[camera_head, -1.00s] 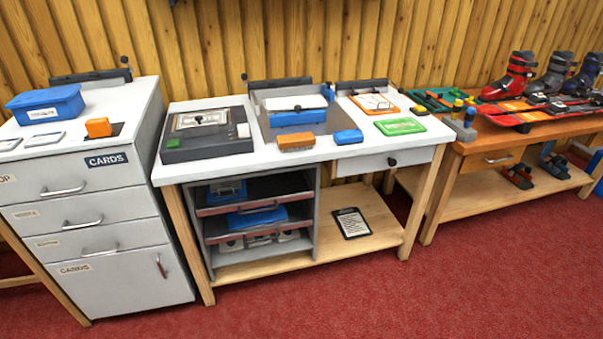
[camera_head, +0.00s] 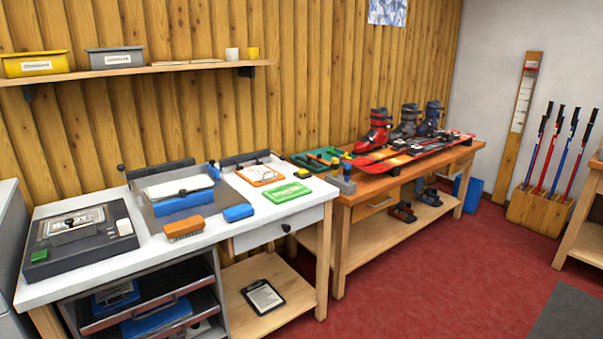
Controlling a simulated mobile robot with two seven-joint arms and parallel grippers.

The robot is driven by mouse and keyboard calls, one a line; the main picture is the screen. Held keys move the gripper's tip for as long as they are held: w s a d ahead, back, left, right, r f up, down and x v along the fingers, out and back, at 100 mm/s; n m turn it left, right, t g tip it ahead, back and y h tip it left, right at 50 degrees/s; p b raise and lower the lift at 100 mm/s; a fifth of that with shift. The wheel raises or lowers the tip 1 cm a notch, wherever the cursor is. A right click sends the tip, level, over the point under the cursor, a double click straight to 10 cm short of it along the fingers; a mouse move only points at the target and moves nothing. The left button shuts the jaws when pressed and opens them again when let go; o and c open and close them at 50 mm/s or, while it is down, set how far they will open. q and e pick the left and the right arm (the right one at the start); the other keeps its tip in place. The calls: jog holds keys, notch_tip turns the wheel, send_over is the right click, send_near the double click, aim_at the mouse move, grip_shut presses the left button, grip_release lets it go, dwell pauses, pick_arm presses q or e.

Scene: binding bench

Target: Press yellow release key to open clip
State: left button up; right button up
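Neither of my grippers is in view. On the left end of the orange-topped bench, small yellow parts (camera_head: 347,157) show by a grey block (camera_head: 342,184), and a small yellow piece (camera_head: 301,174) lies by the green tray. They are too small to tell whether any is a release key. On the white bench, a flat dark device (camera_head: 78,237) has a green key (camera_head: 40,256) at its front left corner. A clipboard (camera_head: 263,298) lies on the lower shelf. I cannot tell which thing is the clip or whether it is open.
The white bench (camera_head: 150,262) also holds a blue-and-white device (camera_head: 183,197), an orange brush (camera_head: 184,229), a blue block (camera_head: 238,212) and a green card holder (camera_head: 288,193). Red floor (camera_head: 440,270) in front is clear.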

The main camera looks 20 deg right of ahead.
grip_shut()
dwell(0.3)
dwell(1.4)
